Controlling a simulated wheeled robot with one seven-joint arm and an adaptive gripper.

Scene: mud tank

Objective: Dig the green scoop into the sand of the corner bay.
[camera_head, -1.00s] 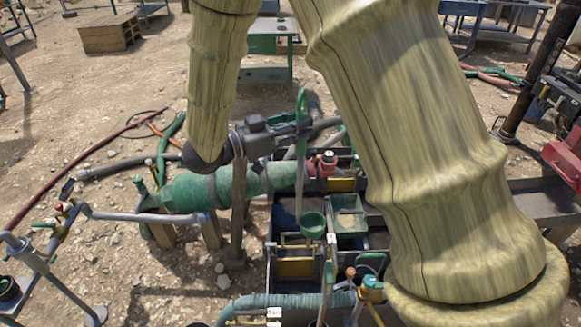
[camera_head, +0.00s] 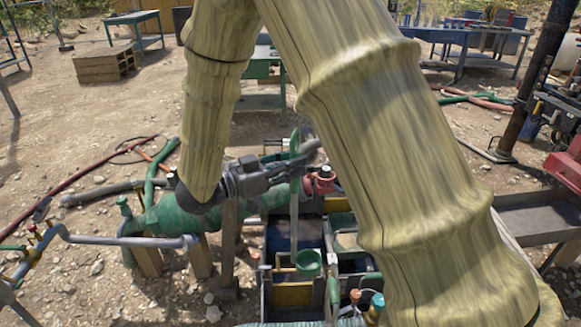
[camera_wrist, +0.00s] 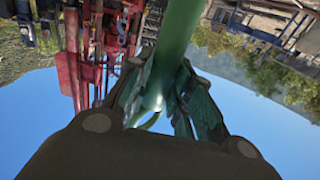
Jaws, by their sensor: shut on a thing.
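The green scoop has a long upright handle (camera_head: 295,195) and a round green cup (camera_head: 309,262) at its lower end. My gripper (camera_head: 290,172) is shut on the handle, high above the cup. In the wrist view the green handle (camera_wrist: 178,35) stands between my two fingers (camera_wrist: 160,100), and the cup is out of sight. The cup is over the bays of the tank (camera_head: 293,295), close to a yellow panel. I cannot tell whether it touches sand. Which bay is the corner bay is not clear, and my arm hides the tank's right part.
A green pipe (camera_head: 170,217) on wooden posts lies left of the tank. A red fitting (camera_head: 323,180) stands at its back edge. A blue-capped valve (camera_head: 376,302) is at the front. A grey trough (camera_head: 540,215) is at the right. Open gravel lies at the left.

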